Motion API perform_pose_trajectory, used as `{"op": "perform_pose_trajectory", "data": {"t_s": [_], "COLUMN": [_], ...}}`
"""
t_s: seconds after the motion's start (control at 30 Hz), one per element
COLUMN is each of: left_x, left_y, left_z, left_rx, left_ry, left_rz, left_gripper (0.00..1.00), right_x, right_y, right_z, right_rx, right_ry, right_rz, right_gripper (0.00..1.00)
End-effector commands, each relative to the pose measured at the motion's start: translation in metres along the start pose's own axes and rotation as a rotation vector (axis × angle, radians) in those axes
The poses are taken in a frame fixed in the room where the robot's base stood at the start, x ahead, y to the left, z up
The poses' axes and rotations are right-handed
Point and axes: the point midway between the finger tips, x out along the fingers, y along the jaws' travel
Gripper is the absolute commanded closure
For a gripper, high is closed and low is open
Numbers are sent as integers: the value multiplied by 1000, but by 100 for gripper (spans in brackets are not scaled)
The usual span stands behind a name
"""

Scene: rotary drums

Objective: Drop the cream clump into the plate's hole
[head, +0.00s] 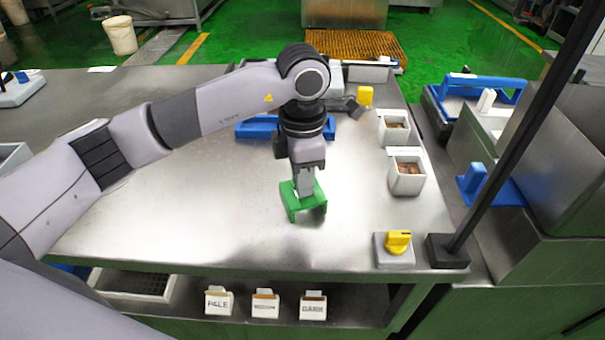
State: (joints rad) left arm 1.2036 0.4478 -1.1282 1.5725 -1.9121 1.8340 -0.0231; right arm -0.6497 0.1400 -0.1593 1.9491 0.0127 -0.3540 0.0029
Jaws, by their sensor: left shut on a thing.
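My left gripper (304,182) points straight down over the middle of the table, at a small green stand-like plate (306,204) with short legs. Its fingers are shut at the top of the green plate. What they hold is too small or too hidden to make out. I cannot tell whether the fingers touch the plate or are just above it. The plate's hole is hidden by the fingers. No cream clump can be picked out. My right gripper is not in view.
Behind my left gripper lies a blue piece (256,127). Two white open boxes (405,183) (393,135) and a yellow knob (398,241) on a grey base stand at the right. Labelled white bins (264,304) sit on the shelf below. A dark post (520,125) rises at the right corner. The table's front left is clear.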

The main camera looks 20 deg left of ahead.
Motion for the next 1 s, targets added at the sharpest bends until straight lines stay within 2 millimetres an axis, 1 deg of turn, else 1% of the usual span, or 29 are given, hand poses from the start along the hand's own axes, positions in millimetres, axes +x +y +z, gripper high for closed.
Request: {"op": "perform_pose_trajectory", "data": {"t_s": [0.1,0.13,0.2,0.47,0.57,0.67,0.9,1.0], "left_x": [0,0,0,-1,-6,-19,-58,-67], "left_y": [0,0,0,0,0,1,0,0], "left_z": [0,0,0,0,0,1,1,0], "left_rx": [0,0,0,0,0,1,0,0], "left_ry": [0,0,0,0,-1,-3,-2,-2], "left_rz": [0,0,0,0,1,3,3,2], "left_gripper": [100,69,49,49,49,49,49,49], "right_x": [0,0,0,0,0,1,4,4], "right_y": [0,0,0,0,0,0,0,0], "right_z": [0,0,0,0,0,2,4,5], "right_rx": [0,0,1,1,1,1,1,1], "right_ry": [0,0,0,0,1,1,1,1], "right_rz": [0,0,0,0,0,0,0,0], "right_gripper": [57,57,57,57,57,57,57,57]}}
